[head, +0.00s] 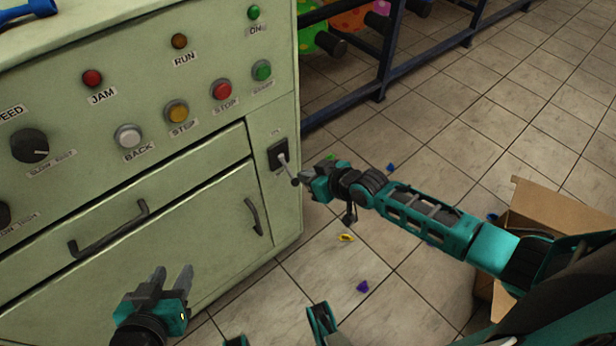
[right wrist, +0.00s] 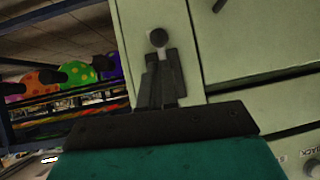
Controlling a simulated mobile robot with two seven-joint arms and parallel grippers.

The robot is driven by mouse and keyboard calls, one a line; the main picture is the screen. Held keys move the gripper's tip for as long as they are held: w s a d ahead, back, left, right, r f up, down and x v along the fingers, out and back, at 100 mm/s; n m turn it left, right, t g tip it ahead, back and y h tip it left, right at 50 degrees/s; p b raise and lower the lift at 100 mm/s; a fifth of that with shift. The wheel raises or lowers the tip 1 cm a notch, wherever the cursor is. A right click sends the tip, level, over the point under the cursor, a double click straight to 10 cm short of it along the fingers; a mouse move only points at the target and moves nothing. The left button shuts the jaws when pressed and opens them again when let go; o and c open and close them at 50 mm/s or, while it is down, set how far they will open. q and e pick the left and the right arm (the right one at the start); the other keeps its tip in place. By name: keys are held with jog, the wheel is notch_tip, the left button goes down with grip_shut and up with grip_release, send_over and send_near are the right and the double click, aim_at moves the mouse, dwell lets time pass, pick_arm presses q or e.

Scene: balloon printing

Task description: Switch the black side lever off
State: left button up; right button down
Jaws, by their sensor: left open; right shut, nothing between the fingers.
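The black side lever (head: 287,169) is on the narrow right part of the green machine's front (head: 240,205). Its black plate sits under a small label, and its stick points out and down to a dark round knob. My right gripper (head: 306,178) is shut and empty beside the knob. In the right wrist view the knob (right wrist: 158,37) shows just beyond the fingertips of my right gripper (right wrist: 160,62); I cannot tell whether they touch. My left gripper (head: 174,278) is open and empty in front of the lower drawer, well away from the lever.
Coloured buttons and lamps, such as the red stop button (head: 222,90), and a dark knob (head: 30,146) are on the panel. A drawer handle (head: 108,228) juts out. A cardboard box (head: 560,208) stands at right. Small coloured scraps lie on the tiled floor.

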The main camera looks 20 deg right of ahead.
pick_arm(q)
jog(key=shift+s+a+f, duration=0.2)
jog(key=shift+s+a, duration=0.05)
pick_arm(e)
jog(key=shift+w+a+r, duration=0.25)
jog(key=shift+w+r, duration=0.25)
jog(key=shift+w, duration=0.2)
